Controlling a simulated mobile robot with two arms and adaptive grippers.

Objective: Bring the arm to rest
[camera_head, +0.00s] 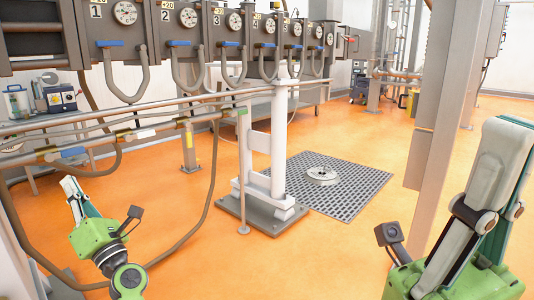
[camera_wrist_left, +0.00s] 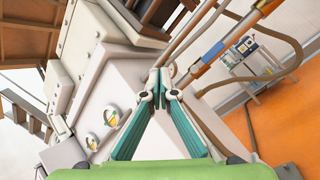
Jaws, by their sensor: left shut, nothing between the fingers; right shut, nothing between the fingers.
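My left gripper (camera_head: 68,183) is at the lower left of the head view, a green body with pale and teal fingers pointing up and left. In the left wrist view my left gripper (camera_wrist_left: 160,80) has its fingertips together with nothing between them. A white machine housing lies behind the fingertips there. I cannot tell how far away it is. My right gripper (camera_head: 512,128) stands at the right edge of the head view, close to the camera. Its fingers point upward, closed and empty.
A row of numbered gauges (camera_head: 125,13) with hoses crosses the top left. Horizontal pipes (camera_head: 130,111) run above my left gripper. A grey column (camera_head: 436,120) stands left of my right gripper. A round lid (camera_head: 321,175) lies on a floor grate (camera_head: 352,186). Orange floor is clear at the lower middle.

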